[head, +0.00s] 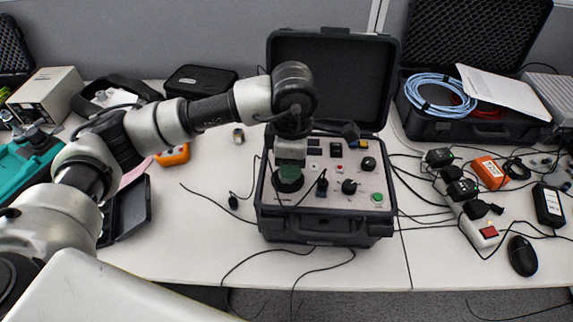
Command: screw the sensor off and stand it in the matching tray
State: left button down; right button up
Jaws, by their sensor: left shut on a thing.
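My left gripper (290,158) reaches in from the left and points down over the left part of the panel in an open black case (315,240). It is shut just above a dark green, round mount (288,179) on that panel. The sensor between the fingers is too small and hidden to make out. A small open dark tray (132,208) lies on the table at the left, partly behind my arm. A teal tray (22,168) is at the far left edge. I cannot tell which is the matching tray. My right gripper is out of view.
The case lid (335,75) stands upright behind the panel. Loose black cables cross the table in front. A power strip (470,220) with adapters and a black mouse (522,256) are at the right. The table (200,240) is mostly clear left of the case.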

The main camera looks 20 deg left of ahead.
pick_arm(q)
jog(key=c, duration=1.2)
grip_release()
jog(key=shift+f, duration=0.15)
jog(key=o, duration=0.5)
jog(key=shift+w+a, duration=0.1)
jog(key=shift+w, duration=0.05)
jog(key=shift+o, duration=0.2)
jog(key=shift+o, duration=0.4)
jog(key=shift+s+m+b, duration=0.2)
jog(key=shift+m+b, duration=1.95)
jog(key=shift+m, duration=0.35)
jog(key=shift+s+m+b, duration=0.2)
jog(key=shift+m+b, duration=1.95)
jog(key=shift+m, duration=0.65)
